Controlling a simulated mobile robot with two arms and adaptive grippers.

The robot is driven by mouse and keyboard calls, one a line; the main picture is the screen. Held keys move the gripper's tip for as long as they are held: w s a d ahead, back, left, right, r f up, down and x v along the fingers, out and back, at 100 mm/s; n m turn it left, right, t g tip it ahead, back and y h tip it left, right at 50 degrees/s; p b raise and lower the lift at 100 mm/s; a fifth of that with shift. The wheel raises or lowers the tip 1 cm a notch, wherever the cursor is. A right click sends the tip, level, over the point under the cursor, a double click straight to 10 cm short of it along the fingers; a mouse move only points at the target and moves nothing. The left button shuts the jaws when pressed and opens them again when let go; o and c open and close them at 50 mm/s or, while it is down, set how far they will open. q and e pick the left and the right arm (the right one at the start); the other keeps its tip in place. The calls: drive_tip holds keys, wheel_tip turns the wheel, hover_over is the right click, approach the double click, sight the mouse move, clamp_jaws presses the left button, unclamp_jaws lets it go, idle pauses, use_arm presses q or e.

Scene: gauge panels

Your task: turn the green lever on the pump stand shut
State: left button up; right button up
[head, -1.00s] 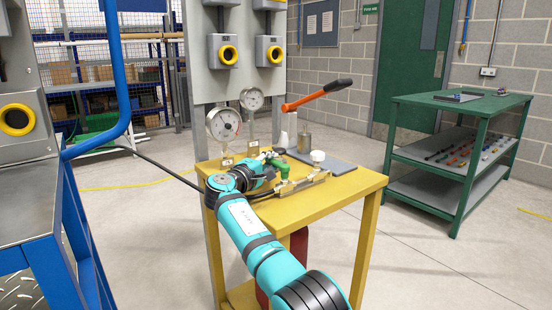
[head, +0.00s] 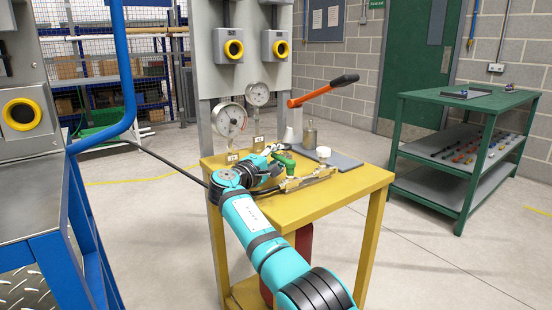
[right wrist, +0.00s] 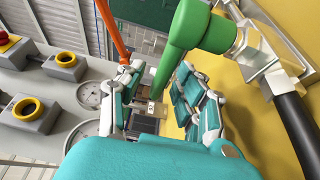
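The green lever (head: 286,161) is on a metal valve block (head: 308,179) on top of the yellow pump stand (head: 345,189). In the right wrist view the lever (right wrist: 186,38) bends at its hub and runs down towards the space between my fingers. My right gripper (head: 271,153) is at the lever, just above the stand top. In the right wrist view its two fingers (right wrist: 160,105) stand apart, one on each side of the lever's end. Whether either finger touches the lever I cannot tell. My left gripper is not in view.
Two gauges (head: 231,120) stand behind the gripper. A black hose (right wrist: 295,125) runs from the valve fitting. A green shelf table (head: 468,106) is at right, a blue-framed bench (head: 75,205) at left.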

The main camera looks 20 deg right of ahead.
drive_tip(key=v, duration=1.2)
